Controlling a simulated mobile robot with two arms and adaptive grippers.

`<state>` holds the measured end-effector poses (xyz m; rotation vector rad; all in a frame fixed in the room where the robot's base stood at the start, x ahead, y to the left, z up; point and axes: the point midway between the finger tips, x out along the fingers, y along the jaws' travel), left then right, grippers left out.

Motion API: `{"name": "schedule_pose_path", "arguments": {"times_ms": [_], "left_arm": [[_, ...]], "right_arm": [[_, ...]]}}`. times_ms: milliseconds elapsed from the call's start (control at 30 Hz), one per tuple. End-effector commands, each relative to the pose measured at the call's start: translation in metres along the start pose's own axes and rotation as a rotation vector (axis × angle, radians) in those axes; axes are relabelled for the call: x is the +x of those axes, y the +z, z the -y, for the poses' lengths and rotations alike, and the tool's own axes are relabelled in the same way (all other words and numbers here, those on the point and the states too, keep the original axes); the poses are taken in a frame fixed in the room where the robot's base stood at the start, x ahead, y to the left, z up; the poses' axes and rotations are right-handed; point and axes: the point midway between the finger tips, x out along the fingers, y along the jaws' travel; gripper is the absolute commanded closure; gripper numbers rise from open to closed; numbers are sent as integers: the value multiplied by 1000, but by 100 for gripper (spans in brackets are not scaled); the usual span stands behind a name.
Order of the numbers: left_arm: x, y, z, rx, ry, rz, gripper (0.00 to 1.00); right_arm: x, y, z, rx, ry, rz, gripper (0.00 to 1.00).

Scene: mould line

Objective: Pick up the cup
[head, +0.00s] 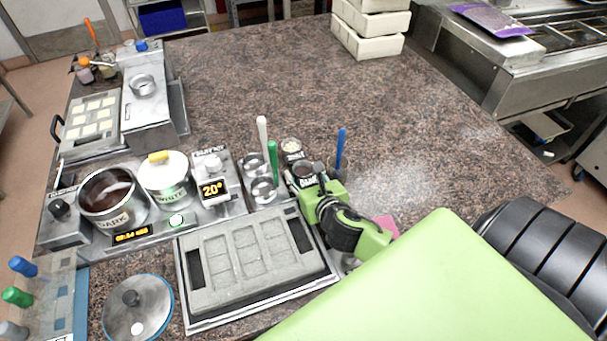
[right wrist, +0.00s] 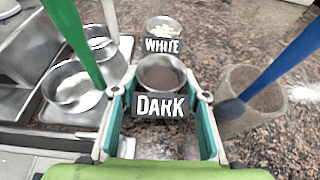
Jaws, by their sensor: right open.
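A small metal cup of dark brown contents with a DARK label (right wrist: 161,72) stands on the counter in the right wrist view. In the head view the dark cup (head: 304,170) is partly hidden by my right gripper (head: 322,180). In the right wrist view my right gripper (right wrist: 163,98) is open, with one finger on each side of the dark cup's label. I cannot tell whether the fingers touch it. A similar cup with a WHITE label (right wrist: 163,30) stands just behind; it also shows in the head view (head: 291,147). My left gripper is not in view.
A brown holder (right wrist: 255,100) with a blue-handled tool (head: 341,148) stands close to the right finger. Metal pots (right wrist: 75,88) with white and green handles stand left. A grey mould (head: 250,258) lies in front.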

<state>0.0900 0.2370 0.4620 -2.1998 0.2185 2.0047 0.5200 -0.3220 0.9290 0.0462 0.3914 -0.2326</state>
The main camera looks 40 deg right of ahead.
Motion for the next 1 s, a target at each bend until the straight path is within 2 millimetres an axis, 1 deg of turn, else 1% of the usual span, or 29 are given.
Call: {"name": "schedule_pose_path", "arguments": {"times_ms": [100,333,367,400,467,800,867,1000], "left_arm": [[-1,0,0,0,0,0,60],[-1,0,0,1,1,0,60],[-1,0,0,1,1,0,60],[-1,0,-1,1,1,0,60],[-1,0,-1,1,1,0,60],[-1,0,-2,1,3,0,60],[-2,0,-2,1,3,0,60],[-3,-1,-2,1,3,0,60]], "right_arm": [[8,0,0,0,0,0,58],[10,0,0,0,1,0,58],[10,0,0,0,1,0,64],[10,0,0,0,1,0,74],[10,0,0,0,1,0,90],[9,3,0,-1,1,1,90],[7,8,0,-1,0,4,90],[-2,31,0,-3,3,6,90]]}}
